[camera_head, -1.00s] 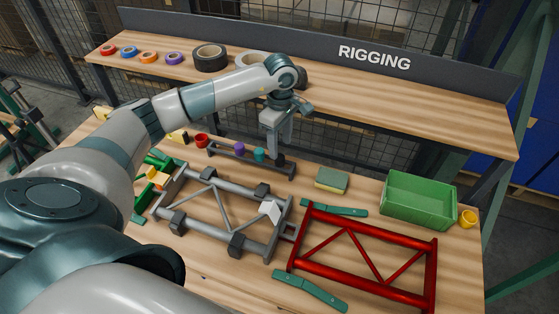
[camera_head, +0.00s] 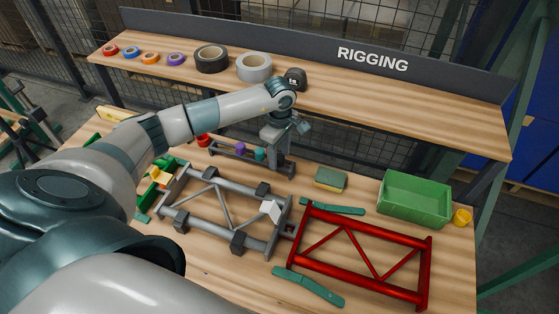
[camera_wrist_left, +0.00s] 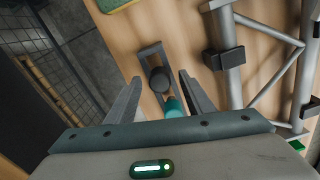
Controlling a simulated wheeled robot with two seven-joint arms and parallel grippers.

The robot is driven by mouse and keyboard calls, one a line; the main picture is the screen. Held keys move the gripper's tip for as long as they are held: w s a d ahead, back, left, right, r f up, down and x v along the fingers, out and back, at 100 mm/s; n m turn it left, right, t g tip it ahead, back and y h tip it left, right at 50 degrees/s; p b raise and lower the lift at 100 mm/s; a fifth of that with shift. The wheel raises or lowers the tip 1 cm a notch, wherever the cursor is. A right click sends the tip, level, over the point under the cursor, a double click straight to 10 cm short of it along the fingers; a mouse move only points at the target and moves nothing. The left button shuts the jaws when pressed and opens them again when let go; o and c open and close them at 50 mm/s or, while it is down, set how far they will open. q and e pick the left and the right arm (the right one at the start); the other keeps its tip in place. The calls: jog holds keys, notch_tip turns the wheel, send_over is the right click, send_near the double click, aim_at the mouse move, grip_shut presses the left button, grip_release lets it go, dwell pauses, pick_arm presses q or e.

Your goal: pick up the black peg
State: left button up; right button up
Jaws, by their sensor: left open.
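The black peg (camera_wrist_left: 158,82) stands at the end of the grey rack (camera_wrist_left: 149,50), as the left wrist view shows. My left gripper (camera_wrist_left: 160,88) is open, with one finger on each side of the black peg and gaps visible between. A teal peg (camera_wrist_left: 174,107) is beside it, nearer the palm and close to one finger. In the head view my left gripper (camera_head: 277,158) is down at the right end of the rack and mostly hides the black peg. The teal peg (camera_head: 260,153) and a purple peg (camera_head: 241,148) stand to its left. My right gripper is not in view.
A grey frame (camera_head: 228,210) and a red frame (camera_head: 365,234) lie in front. A sponge (camera_head: 330,179), a green bin (camera_head: 414,196) and a yellow cup (camera_head: 462,217) are to the right. The raised shelf (camera_head: 400,108) behind holds tape rolls.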

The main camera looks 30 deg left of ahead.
aim_at(279, 156)
pick_arm(q)
jog(key=c, duration=1.2)
jog(key=shift+o, duration=0.2)
jog(key=shift+r, duration=0.15)
jog(key=shift+r+b, duration=0.5)
jog(key=shift+b, duration=0.05)
notch_tip(279, 156, up, 2)
jog(key=shift+w+r+b, duration=0.1)
jog(key=shift+b, duration=0.65)
jog(key=s+d+r+b, duration=0.3)
jog(key=d+r, duration=0.4)
jog(key=d, duration=0.4)
jog(key=shift+s+r+b, duration=0.3)
jog(key=shift+s+b, duration=0.1)
jog(key=shift+b, duration=0.3)
jog(key=shift+r, duration=0.15)
jog(key=shift+r+p, duration=0.9)
jog(key=shift+r, duration=1.45)
